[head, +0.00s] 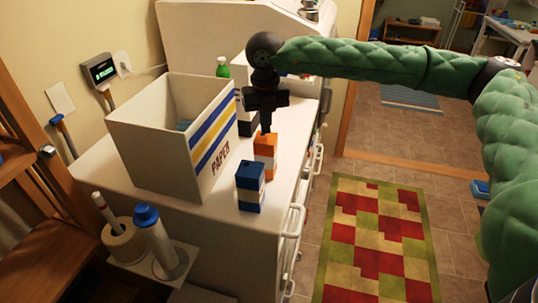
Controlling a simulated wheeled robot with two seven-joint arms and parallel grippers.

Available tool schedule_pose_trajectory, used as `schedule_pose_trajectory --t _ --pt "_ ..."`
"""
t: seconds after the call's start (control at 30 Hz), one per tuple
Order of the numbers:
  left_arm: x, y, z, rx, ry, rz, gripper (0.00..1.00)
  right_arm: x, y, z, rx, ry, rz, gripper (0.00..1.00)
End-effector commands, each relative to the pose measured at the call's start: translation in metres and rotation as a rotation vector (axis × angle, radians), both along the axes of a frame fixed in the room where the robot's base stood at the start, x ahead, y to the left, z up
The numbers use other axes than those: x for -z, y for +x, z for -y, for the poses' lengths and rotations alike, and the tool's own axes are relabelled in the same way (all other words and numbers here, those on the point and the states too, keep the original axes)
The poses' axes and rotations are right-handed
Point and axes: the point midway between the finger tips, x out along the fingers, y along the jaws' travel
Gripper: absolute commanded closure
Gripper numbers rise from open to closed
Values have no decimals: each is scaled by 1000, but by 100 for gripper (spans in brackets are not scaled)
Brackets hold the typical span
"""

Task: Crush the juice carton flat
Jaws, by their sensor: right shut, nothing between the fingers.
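An orange and white carton (264,154) stands upright on the white counter (267,210). It looks like a juice carton and keeps its full box shape. A blue and white carton (250,188) stands upright in front of it, nearer the counter's front. My right gripper (267,129) points down, shut and empty, with its fingertips at or just above the orange carton's top. I cannot tell whether they touch it. My left gripper is out of view.
A white open bin marked PAPER (158,151) stands left of the cartons. A green-capped bottle (223,68) and a dark box (248,124) are behind, partly hidden. The counter's right edge is close to the cartons. A patterned rug (378,235) lies on the floor.

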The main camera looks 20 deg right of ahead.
Motion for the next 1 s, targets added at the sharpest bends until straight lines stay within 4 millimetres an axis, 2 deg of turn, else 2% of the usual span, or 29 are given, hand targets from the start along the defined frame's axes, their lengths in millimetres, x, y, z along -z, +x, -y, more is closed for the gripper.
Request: schedule_pose_trajectory --t 0.47,1.0 --pt "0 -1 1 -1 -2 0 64 0 0 0 0 0 0 100" --pt "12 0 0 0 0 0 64 13 0 0 0 0 0 100"
